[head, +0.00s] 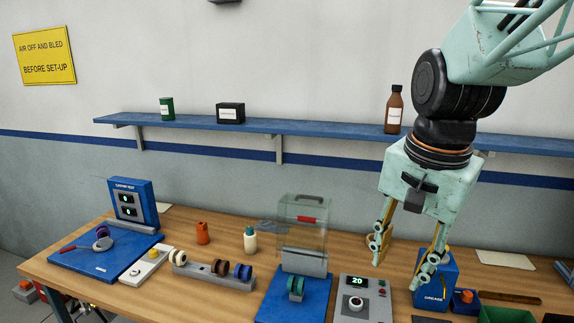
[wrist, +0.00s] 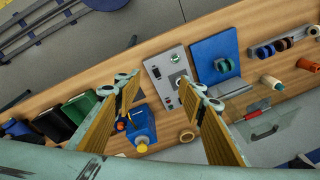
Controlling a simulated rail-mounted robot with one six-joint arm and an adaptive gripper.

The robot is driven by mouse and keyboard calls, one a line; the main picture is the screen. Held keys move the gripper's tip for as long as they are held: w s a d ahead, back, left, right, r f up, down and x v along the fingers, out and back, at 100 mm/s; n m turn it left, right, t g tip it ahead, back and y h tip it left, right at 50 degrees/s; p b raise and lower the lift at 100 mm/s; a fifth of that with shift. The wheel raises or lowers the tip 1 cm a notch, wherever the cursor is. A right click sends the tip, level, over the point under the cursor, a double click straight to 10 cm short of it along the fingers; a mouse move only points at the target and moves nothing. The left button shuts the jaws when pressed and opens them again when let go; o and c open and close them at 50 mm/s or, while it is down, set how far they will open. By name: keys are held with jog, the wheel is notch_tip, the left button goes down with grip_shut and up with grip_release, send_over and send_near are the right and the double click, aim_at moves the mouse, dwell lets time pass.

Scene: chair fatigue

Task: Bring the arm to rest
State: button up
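My gripper (head: 398,274) hangs fingers-down above the right part of the workbench, in front of the wall shelf. Its two yellow-padded fingers are spread apart with nothing between them. In the wrist view the open fingers (wrist: 157,84) frame bare wood and part of a grey control box (wrist: 165,70). In the head view this control box (head: 366,299) shows a green "20" and lies below and left of the fingers. A blue box marked GREASE (head: 432,292) stands behind the right finger and is partly hidden by it. The gripper's height above the bench is hard to tell.
The wooden bench (head: 185,219) carries a clear guard on a blue base (head: 265,306), a rack of coloured rollers (head: 213,276) and a blue tester (head: 135,203). A blue shelf (head: 300,127) behind holds a brown bottle (head: 394,110) close to my arm. Dark and green bins (head: 500,314) stand at right.

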jog(key=s+r+n+t+b, duration=0.1)
jog(key=s+n, duration=0.8)
jog(key=s, duration=1.1)
jog(key=shift+r+t+b, duration=0.4)
jog(key=shift+r+b, duration=0.05)
jog(key=shift+r, duration=0.3)
jog(key=shift+c, duration=0.7)
